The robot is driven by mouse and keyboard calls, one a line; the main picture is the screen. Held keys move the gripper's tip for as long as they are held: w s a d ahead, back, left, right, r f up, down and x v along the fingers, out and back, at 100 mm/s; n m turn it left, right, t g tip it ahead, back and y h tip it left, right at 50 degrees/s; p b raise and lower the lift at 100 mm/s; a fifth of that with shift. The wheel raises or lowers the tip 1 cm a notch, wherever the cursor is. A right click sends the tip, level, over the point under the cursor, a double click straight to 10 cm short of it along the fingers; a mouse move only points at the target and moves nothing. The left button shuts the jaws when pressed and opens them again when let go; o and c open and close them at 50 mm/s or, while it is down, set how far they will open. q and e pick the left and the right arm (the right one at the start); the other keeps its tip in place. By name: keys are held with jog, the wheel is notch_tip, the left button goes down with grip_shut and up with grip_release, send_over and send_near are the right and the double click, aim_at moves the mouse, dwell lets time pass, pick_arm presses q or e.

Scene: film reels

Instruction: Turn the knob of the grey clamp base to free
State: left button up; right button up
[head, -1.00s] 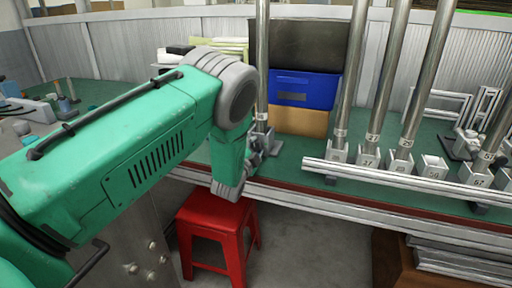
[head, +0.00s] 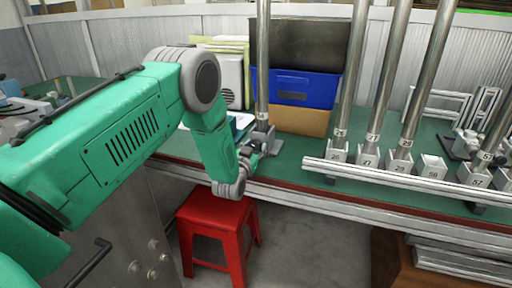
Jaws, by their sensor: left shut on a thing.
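The grey clamp base (head: 271,146) stands on the green bench top near its front edge, left of centre, with an upright metal pole (head: 263,60) in it. My left arm comes in from the left and bends down. Its gripper (head: 253,152) is at the left front side of the base and is shut on a small part there, which appears to be the base's knob. The fingers and wrist hide most of the knob, so its turned position cannot be read. My right gripper is not in view.
A blue bin (head: 292,88) sits on a cardboard box (head: 299,121) behind the base. To the right, several numbered blocks (head: 400,163) carry poles behind a metal rail (head: 405,182). A red stool (head: 215,228) stands below the bench front.

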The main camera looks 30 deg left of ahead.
pick_arm(q)
jog(key=shift+s+f+n, duration=0.1)
jog(key=shift+f+n, duration=0.15)
jog(key=shift+n, duration=0.75)
jog(key=shift+s+f+n, duration=0.1)
jog(key=shift+f+n, duration=0.15)
jog(key=shift+n, duration=0.75)
jog(key=shift+d, duration=0.1)
jog(key=o, duration=1.2)
jog(key=shift+c, duration=0.2)
jog(key=shift+w+r, duration=0.1)
jog(key=shift+w, duration=0.05)
jog(key=shift+r, duration=0.1)
jog(key=v, duration=1.2)
jog(key=shift+a, duration=0.2)
